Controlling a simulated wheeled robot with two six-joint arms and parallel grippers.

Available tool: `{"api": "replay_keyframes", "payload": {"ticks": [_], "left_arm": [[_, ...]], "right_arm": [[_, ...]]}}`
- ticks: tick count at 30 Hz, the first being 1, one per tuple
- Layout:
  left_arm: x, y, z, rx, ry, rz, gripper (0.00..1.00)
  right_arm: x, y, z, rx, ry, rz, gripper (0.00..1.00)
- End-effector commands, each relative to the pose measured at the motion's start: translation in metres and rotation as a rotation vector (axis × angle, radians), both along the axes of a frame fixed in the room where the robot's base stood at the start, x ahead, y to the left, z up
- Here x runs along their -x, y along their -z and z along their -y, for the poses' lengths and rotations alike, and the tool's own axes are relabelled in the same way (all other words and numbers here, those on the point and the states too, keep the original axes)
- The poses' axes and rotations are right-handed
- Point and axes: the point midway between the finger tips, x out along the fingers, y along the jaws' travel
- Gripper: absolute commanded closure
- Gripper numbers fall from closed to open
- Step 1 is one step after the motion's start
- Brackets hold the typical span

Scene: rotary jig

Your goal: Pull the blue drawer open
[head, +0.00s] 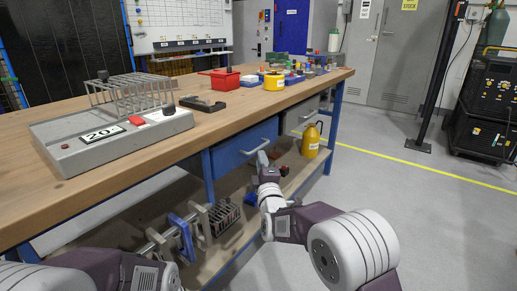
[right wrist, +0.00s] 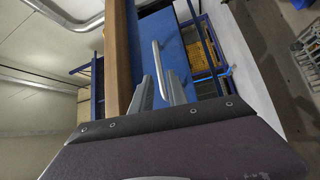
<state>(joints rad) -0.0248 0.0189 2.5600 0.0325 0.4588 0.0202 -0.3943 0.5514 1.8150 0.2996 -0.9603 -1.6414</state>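The blue drawer (head: 232,150) hangs under the front edge of the workbench and looks closed. Its pale bar handle (head: 254,149) runs along the front. In the right wrist view the blue drawer front (right wrist: 176,50) and the handle (right wrist: 157,60) show close up. My right gripper (head: 264,163) is at the handle. In the right wrist view its two fingers (right wrist: 159,76) are apart, with the handle bar between their tips; contact cannot be made out. My left arm shows at the bottom left of the head view, but its gripper is out of view.
The wooden workbench (head: 232,112) carries a grey fixture with a wire rack (head: 130,95), a red box (head: 225,79) and a yellow tin (head: 274,82). A grey drawer (head: 300,114) is right of the blue one. A yellow bottle (head: 311,142) stands on the lower shelf. Floor in front is clear.

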Motion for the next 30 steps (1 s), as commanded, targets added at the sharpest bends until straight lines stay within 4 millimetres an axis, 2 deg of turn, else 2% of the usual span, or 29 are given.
{"api": "replay_keyframes", "payload": {"ticks": [1, 8, 14, 22, 23, 24, 25, 30], "left_arm": [[0.000, -0.023, 0.000, 0.000, 0.000, 0.000, 0.64], [0.000, -0.067, 0.000, 0.000, 0.000, 0.000, 0.64], [0.000, -0.069, 0.000, 0.000, 0.000, 0.000, 0.64], [0.000, -0.068, 0.000, 0.000, 0.000, 0.000, 0.64], [0.000, -0.068, 0.000, 0.000, 0.000, 0.000, 0.64], [0.000, -0.068, 0.000, 0.000, 0.000, 0.000, 0.64], [0.000, -0.068, 0.000, 0.000, 0.000, 0.000, 0.64], [0.000, -0.068, 0.000, 0.000, 0.000, 0.000, 0.64]], "right_arm": [[-0.011, -0.013, -0.001, 0.001, 0.001, -0.003, 0.81], [-0.048, -0.016, -0.006, 0.000, 0.001, -0.002, 0.81], [-0.066, -0.012, -0.009, 0.000, 0.000, 0.000, 0.81], [-0.069, -0.010, -0.010, 0.000, 0.000, 0.000, 0.81], [-0.069, -0.010, -0.010, 0.000, 0.000, 0.000, 0.83], [-0.069, -0.010, -0.010, 0.000, 0.000, 0.000, 0.94], [-0.069, -0.010, -0.010, 0.000, 0.000, 0.000, 1.00], [-0.069, -0.010, -0.010, 0.000, 0.000, -0.001, 1.00]]}}
